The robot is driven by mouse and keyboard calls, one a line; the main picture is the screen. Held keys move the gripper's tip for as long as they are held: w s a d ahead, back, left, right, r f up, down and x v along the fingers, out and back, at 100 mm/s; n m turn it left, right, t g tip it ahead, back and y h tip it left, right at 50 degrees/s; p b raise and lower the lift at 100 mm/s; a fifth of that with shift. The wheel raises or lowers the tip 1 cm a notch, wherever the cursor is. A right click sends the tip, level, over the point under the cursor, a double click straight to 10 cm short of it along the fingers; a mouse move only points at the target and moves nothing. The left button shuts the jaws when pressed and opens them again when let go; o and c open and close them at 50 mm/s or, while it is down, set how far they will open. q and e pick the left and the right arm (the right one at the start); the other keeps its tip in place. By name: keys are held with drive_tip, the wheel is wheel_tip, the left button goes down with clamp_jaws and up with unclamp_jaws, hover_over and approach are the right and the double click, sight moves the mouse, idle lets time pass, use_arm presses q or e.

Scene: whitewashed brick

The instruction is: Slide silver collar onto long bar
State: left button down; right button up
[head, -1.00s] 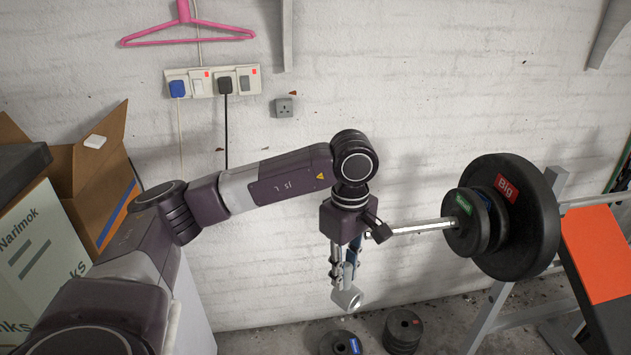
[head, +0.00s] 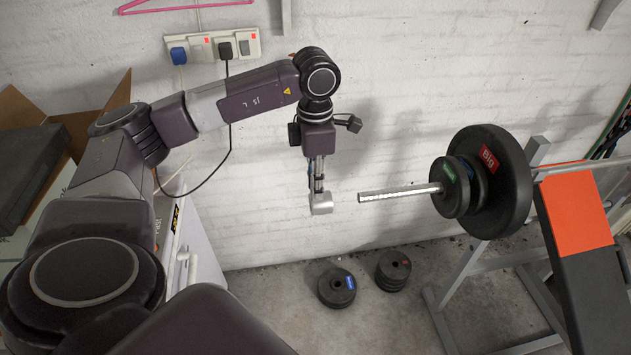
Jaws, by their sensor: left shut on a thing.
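The silver collar (head: 321,204) is a short bright cylinder held at the tips of my left gripper (head: 318,190), which is shut on it. The long bar (head: 400,192) is a silver rod reaching left from the black weight plates. The collar is just left of the bar's free end, with a gap between them, and sits slightly lower than the bar's tip. The collar's hole is not clearly visible. My right gripper is not in view.
Black plates (head: 512,190) are loaded on the bar at the right. A bench with an orange and black pad (head: 574,212) stands beyond them. Loose plates (head: 336,288) lie on the floor below. A white brick wall is behind; a box stands at far left.

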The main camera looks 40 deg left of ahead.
use_arm(q)
drive_tip(key=shift+w+d, duration=1.8)
drive_tip(key=shift+w, duration=0.3)
drive_tip(key=shift+w+d, duration=1.05)
drive_tip(key=shift+w, duration=0.15)
drive_tip(key=shift+w+d, duration=1)
drive_tip(key=shift+w, duration=0.2)
drive_tip(key=shift+w+d, duration=1.7)
drive_tip(key=shift+w, duration=0.3)
drive_tip(key=shift+w+d, duration=1.75)
drive_tip(key=shift+w, duration=0.3)
drive_tip(key=shift+w+d, duration=1.7)
drive_tip(key=shift+w, duration=0.3)
drive_tip(key=c, duration=1.7)
unclamp_jaws()
wheel_tip(320, 180, up, 12)
drive_tip(key=shift+r, duration=0.1)
